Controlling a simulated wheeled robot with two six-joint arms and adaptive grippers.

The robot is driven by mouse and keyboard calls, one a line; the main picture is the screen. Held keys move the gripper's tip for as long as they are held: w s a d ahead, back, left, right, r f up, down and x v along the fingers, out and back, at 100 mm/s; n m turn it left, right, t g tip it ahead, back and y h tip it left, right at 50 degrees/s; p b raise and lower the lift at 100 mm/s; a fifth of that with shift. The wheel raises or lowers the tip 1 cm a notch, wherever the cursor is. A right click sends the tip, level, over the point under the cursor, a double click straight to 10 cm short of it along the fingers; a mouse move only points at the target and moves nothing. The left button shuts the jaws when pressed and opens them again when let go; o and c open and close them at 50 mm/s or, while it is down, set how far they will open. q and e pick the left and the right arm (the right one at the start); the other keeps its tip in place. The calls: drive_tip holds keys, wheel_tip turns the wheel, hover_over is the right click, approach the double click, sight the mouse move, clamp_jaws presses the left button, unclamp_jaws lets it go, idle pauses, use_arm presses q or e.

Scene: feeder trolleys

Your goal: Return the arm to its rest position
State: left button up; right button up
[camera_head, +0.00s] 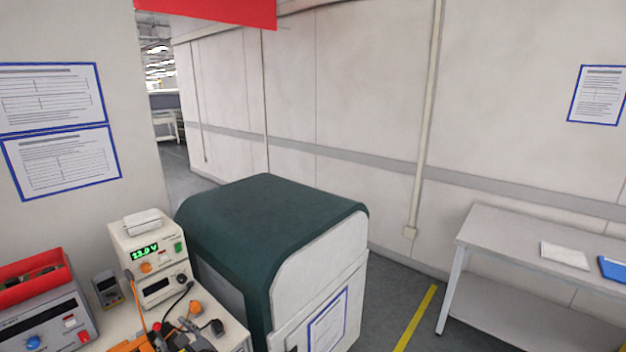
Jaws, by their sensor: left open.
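My left gripper (186,335) shows only in part, small and dark, at the bottom edge of the head view. It is over the front of the cluttered bench at the lower left, among orange and black items. It is open, and I see nothing held in it. The rest of it is cut off by the picture's lower edge. My right gripper is not in view.
A white instrument (147,243) with a green display stands on the bench near a red bin (32,290) and a handheld meter (107,288). A large dark green and white cabinet (265,225) stands right of them. A grey table (540,236) is at the right. Floor shows between.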

use_arm(q)
drive_tip(key=s+a+f+n+g+h, duration=0.1)
drive_tip(key=s+f+n+g+h, duration=0.1)
drive_tip(key=s+f+n, duration=0.3)
drive_tip(key=s+a+f+n+g+h, duration=0.2)
drive_tip(key=s+n, duration=0.6)
drive_tip(key=s+d+f+n+g+h, duration=0.1)
drive_tip(key=s+d+n+g+h, duration=0.1)
drive_tip(key=s+d+n+h, duration=0.9)
drive_tip(key=s+a+f+m+g+y+b, duration=0.1)
drive_tip(key=s+f, duration=0.1)
drive_tip(key=f, duration=1.2)
drive_tip(key=s+f+m+g+y+b, duration=0.1)
drive_tip(key=s+f, duration=0.1)
drive_tip(key=f, duration=1.2)
drive_tip(key=s+a+f, duration=0.1)
drive_tip(key=s+f, duration=1.6)
drive_tip(key=s, duration=0.1)
drive_tip(key=shift+s+g+b, duration=0.15)
drive_tip(key=shift+g+b, duration=0.25)
drive_tip(key=shift+b, duration=0.05)
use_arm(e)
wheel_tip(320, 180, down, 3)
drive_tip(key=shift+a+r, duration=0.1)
